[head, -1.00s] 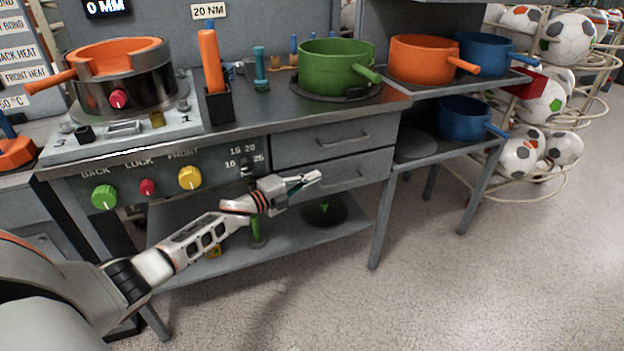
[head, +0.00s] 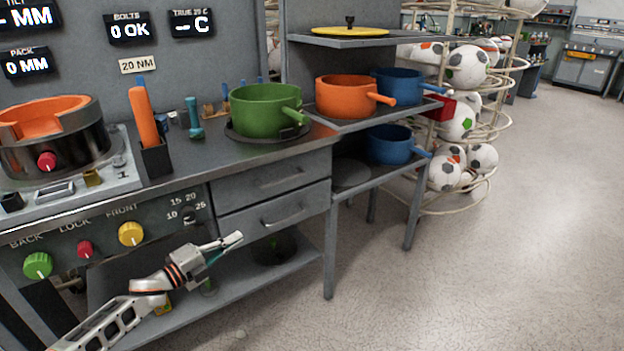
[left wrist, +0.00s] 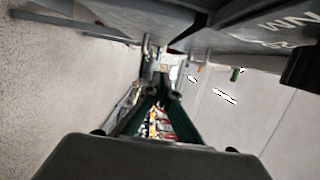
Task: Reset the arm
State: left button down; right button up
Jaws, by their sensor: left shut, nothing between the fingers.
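My left arm comes in from the lower left in the head view. My right arm and gripper do not show.
The workbench carries a press with an orange ring (head: 45,118), a green pot (head: 264,112) and an orange-handled tool (head: 145,115). An orange pot (head: 343,96) and two blue pots stand on side shelves. A wire rack holds soccer balls (head: 467,67). The floor at right is clear.

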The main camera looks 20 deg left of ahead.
pick_arm(q)
jog(key=s+d+f+n+g+y+p, duration=0.1)
jog(key=s+d+n, duration=0.5)
jog(key=s, duration=0.6)
jog(key=s+d+f+n+g+y+p, duration=0.1)
jog(key=s+d+f+n+g+p, duration=0.2)
jog(key=s+d+n+p, duration=0.3)
jog(key=s+d+f+n+g+y+p, duration=0.2)
jog(key=s+d+n, duration=0.4)
jog(key=s+d, duration=0.6)
jog(key=s+f+p, duration=0.1)
jog(key=s+p, duration=0.1)
jog(key=s, duration=0.5)
jog(key=shift+d+f, duration=0.25)
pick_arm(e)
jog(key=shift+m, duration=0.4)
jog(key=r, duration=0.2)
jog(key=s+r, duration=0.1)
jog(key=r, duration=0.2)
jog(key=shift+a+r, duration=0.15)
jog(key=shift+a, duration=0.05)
